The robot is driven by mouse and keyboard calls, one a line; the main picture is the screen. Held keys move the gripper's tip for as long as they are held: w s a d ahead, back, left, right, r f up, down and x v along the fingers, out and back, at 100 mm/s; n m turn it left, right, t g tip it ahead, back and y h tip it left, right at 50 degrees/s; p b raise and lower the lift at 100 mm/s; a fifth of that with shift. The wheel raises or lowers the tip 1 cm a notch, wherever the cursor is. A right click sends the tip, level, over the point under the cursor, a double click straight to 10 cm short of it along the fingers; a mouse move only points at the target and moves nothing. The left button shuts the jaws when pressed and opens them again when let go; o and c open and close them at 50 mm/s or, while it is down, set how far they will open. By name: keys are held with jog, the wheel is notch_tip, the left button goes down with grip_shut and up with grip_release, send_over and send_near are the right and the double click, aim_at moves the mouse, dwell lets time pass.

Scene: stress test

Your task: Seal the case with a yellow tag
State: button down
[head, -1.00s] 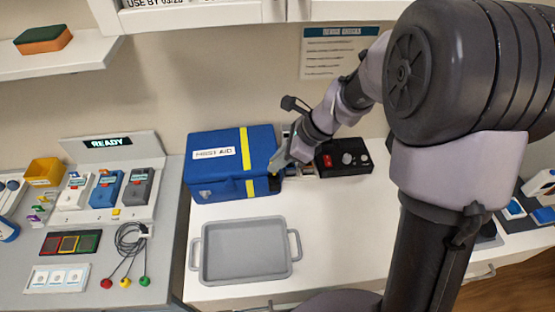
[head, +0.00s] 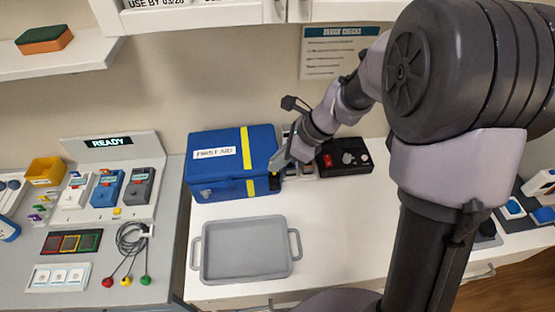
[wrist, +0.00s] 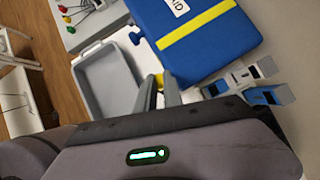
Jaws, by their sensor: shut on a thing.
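The blue first aid case (head: 215,175), with a white label and a yellow stripe, stands closed on the white counter; its top also shows in the wrist view (wrist: 190,55). My gripper (head: 273,165) is at the case's right front corner. In the wrist view my gripper (wrist: 160,85) is shut on a small yellow tag (wrist: 159,79), close to the case's edge. The tag is mostly hidden by the fingers, and I cannot tell whether it touches the case. A dark loop-like part (wrist: 137,37) shows on the case's edge in the wrist view.
A grey tray (head: 245,250) lies in front of the case. A yellow bin (head: 46,170) and several devices are on the left counter. White counter is clear right of the tray.

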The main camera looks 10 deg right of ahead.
jog(key=shift+f+b, duration=1.15)
jog(key=shift+f, duration=0.25)
jog(key=c, duration=1.4)
grip_release()
jog(key=p+v, duration=0.6)
jog(key=v, duration=1.1)
jog(key=shift+r, duration=0.25)
